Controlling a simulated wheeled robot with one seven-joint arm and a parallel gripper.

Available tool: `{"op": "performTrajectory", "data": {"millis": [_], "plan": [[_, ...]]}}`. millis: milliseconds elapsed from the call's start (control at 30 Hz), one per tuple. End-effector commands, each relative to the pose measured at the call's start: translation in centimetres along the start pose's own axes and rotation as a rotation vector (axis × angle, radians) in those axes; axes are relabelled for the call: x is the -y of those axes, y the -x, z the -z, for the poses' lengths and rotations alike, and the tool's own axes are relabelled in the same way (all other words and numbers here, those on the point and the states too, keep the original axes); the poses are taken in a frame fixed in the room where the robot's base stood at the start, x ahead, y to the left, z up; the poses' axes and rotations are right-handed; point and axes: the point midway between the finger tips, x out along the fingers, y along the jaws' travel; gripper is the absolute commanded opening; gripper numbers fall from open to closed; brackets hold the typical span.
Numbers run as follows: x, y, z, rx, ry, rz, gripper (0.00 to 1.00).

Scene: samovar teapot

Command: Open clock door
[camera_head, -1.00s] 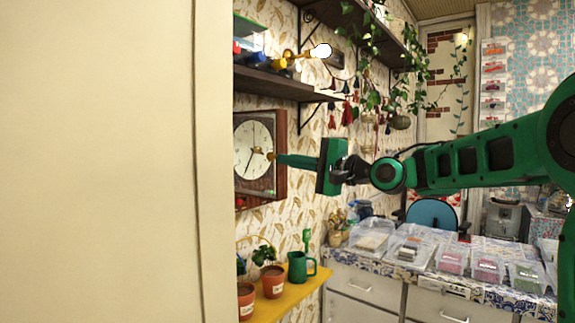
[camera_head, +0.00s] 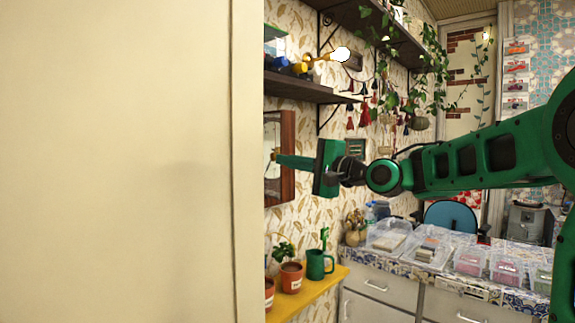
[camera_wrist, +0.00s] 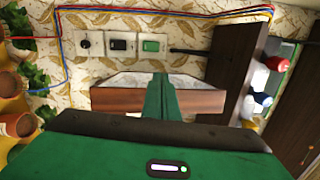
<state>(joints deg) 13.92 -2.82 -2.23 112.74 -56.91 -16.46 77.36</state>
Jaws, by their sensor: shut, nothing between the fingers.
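The wall clock (camera_head: 287,150) has a brown wooden case. In the head view only its right part shows; the cream panel hides the rest, and the dial's markings are not clear. My gripper (camera_head: 277,157) is shut and empty, its green fingers reaching left in front of the clock. In the wrist view the shut fingers (camera_wrist: 160,92) point at the wooden clock (camera_wrist: 205,102), overlapping its middle. I cannot tell whether they touch it, or whether the clock door is ajar.
A cream panel (camera_head: 120,160) fills the left of the head view. A dark shelf (camera_head: 305,88) hangs above the clock. A yellow shelf (camera_head: 325,288) below holds potted plants and a green jug (camera_head: 318,265).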

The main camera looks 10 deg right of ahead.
Motion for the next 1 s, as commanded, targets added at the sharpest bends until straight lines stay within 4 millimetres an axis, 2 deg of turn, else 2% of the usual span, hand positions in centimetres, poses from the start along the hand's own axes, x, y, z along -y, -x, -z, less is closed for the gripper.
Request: {"op": "performTrajectory", "data": {"millis": [667,867,1000], "plan": [[0.0,1.1,1.0,-0.019,0.001,0.001,0.00],[-0.3,3.0,2.2,-0.007,-0.001,-0.002,0.00],[-0.2,5.9,1.1,-0.005,-0.001,0.000,0.00]]}}
